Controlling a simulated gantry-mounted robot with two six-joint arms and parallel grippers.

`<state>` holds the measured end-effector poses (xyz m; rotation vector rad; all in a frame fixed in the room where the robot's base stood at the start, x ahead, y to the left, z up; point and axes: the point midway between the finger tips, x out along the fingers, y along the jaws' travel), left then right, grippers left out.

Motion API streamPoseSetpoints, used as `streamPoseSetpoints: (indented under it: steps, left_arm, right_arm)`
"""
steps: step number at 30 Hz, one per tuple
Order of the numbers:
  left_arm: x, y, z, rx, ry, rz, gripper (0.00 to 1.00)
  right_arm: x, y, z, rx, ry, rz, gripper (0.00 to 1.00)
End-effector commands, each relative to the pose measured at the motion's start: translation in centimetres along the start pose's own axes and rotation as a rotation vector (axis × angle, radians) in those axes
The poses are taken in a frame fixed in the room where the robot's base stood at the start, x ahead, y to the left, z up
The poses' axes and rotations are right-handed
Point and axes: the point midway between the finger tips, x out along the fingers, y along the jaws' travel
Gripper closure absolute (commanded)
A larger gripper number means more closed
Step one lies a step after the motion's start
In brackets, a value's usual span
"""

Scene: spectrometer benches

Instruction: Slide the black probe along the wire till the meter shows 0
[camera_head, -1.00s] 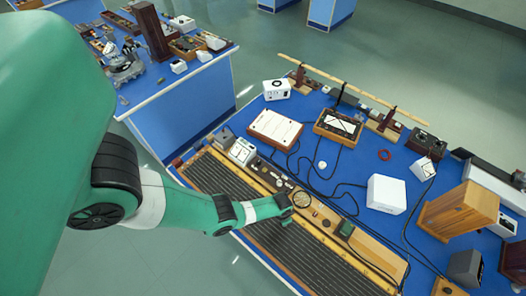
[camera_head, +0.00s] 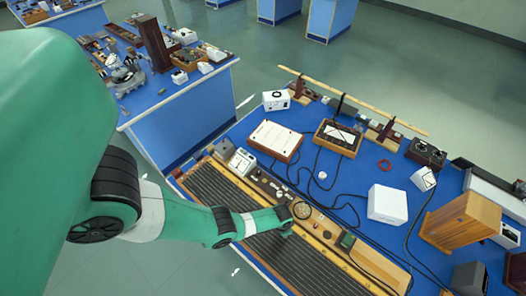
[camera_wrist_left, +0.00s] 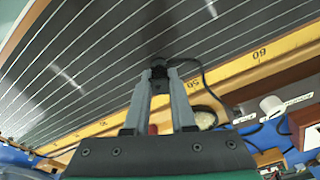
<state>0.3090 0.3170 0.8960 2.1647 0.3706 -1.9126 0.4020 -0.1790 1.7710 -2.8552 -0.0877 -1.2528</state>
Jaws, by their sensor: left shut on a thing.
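My left gripper (camera_wrist_left: 159,78) is shut on the small black probe (camera_wrist_left: 159,66), with a black cable curving off to its right. The probe is over the dark wire board (camera_wrist_left: 90,65), near its scale edge; I cannot tell whether it touches a wire. Several pale wires run along the board. In the head view, my left gripper (camera_head: 286,231) is over the board (camera_head: 300,262), with the probe too small to make out. A meter with a white face (camera_head: 338,136) stands in a wooden box at the bench's back; its reading is illegible. My right gripper is not in view.
A yellow scale strip (camera_wrist_left: 228,72) runs along the board's edge. A round lens-like ring (camera_head: 302,210) and a dark green block (camera_head: 346,240) sit beside the gripper. Black cables cross the blue bench. A white box (camera_head: 387,204) stands further right.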

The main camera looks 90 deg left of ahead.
Motion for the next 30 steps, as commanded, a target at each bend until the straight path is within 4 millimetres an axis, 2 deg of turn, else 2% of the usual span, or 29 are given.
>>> streamPoseSetpoints:
  steps: [1,23,24,29,30]
  left_arm:
    - [0.23,0.0,0.46,0.0,-0.01,0.0,1.0]
    - [0.21,0.0,0.45,0.0,-0.01,0.0,1.0]
    - [0.21,0.0,0.45,0.0,-0.01,0.0,0.73]
    - [0.14,0.0,0.28,0.0,-0.006,0.0,0.44]
    - [0.12,0.0,0.24,0.0,-0.005,0.0,0.42]
  right_arm:
    - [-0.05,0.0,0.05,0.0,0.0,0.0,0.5]
    - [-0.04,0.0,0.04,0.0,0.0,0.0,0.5]
    - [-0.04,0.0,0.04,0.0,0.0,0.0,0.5]
    - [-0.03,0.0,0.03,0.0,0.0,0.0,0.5]
    - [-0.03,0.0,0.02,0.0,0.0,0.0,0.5]
